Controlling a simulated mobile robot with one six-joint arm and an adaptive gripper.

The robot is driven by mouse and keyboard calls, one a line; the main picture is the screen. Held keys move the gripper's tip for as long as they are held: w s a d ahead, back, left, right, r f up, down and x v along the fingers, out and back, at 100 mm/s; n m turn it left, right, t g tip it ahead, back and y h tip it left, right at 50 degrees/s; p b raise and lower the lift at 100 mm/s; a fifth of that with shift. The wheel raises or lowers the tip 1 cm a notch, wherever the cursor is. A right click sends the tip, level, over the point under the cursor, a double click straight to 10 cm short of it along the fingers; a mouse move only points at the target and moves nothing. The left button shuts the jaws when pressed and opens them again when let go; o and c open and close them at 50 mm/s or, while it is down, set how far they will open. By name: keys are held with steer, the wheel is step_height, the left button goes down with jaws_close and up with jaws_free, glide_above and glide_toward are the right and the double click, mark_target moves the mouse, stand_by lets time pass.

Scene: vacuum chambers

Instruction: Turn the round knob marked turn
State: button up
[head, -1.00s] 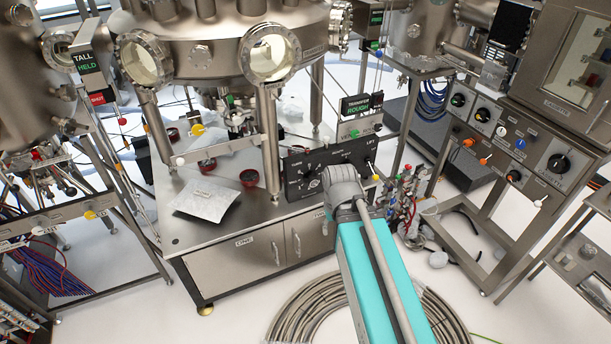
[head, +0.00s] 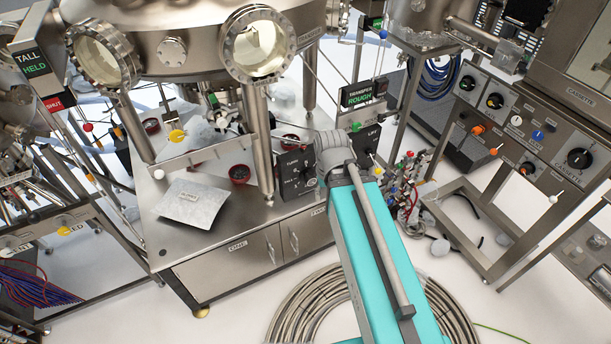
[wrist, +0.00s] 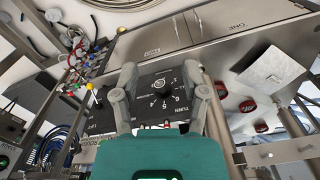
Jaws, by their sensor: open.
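A black control panel (head: 297,184) stands at the front edge of the steel bench. It also fills the middle of the wrist view (wrist: 148,84), upside down there. A dark round knob (wrist: 165,94) with white scale marks around it sits on this panel, near a label that seems to read TURN. In the head view my arm hides the gripper and part of the panel.
A yellow-tipped lever (wrist: 89,87) stands at the panel's LIFT end. A foil packet (head: 194,203) and red-rimmed dishes (head: 239,174) lie on the bench. A coiled hose (head: 290,307) lies on the floor.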

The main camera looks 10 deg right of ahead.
steer(key=shift+w+d, duration=0.15)
steer(key=shift+w, duration=0.15)
